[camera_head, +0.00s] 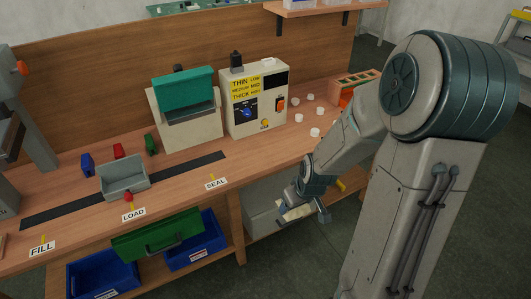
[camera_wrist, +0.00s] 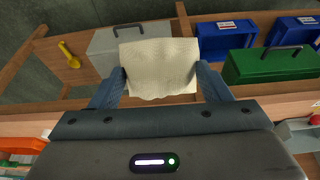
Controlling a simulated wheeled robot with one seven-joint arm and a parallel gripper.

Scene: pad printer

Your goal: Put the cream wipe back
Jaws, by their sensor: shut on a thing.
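The cream wipe (camera_wrist: 160,66) is a pale, textured sheet held between the two blue-grey fingers of my gripper (camera_wrist: 160,80) in the wrist view. Its far edge spreads out past the fingertips. In the head view my gripper (camera_head: 303,210) is low at the right, in front of the bench's front edge. A pale part of the wipe (camera_head: 291,213) shows beside the fingers there. The wipe is in the air, with the lower shelf beyond and below it in the wrist view.
A grey box (camera_wrist: 104,52), a yellow scoop (camera_wrist: 70,57), blue bins (camera_wrist: 226,38) and a green case (camera_wrist: 268,66) are on the lower shelf. The bench (camera_head: 200,180) holds a sealing machine (camera_head: 257,100), a teal-topped machine (camera_head: 185,108), a grey tray (camera_head: 122,180) and several small white pieces.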

